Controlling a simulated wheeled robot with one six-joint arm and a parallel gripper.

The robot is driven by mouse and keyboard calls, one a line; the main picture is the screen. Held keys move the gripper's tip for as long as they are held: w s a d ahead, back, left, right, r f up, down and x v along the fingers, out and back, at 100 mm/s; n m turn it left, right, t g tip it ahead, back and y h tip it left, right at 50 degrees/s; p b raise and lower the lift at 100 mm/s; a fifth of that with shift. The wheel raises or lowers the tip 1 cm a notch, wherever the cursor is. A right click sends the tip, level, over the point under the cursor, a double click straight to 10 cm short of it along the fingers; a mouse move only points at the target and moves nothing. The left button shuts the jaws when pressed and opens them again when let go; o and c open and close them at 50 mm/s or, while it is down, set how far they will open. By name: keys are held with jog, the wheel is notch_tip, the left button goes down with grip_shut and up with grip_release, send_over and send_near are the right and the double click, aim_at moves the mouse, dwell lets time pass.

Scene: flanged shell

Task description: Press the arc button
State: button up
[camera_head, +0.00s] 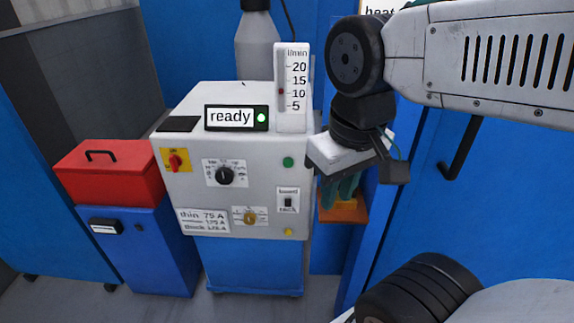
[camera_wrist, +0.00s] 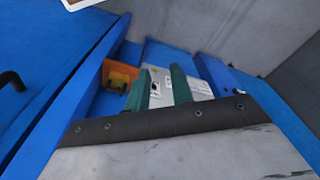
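A pale grey machine (camera_head: 252,108) stands on a blue base in the head view. A round green button (camera_head: 288,161) sits on its front panel at upper right; I see no readable label naming it the arc button. A small yellow knob or button (camera_head: 289,232) is at the panel's lower right. My gripper (camera_head: 341,192) is to the right of the machine, apart from the panel, its teal fingers pointing down. In the wrist view, the two green fingers of my gripper (camera_wrist: 160,80) stand apart with nothing held, part of the grey panel (camera_wrist: 160,92) showing between them.
The panel carries a red-on-yellow switch (camera_head: 175,160), a black dial (camera_head: 224,175), a board/rack-style switch (camera_head: 288,201) and a yellow dial (camera_head: 250,217). A display (camera_head: 236,118) reads "ready" beside a lit green lamp. A red toolbox (camera_head: 110,172) stands left; an orange tray (camera_head: 343,211) is below my gripper.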

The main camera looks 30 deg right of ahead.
grip_shut()
dwell(1.5)
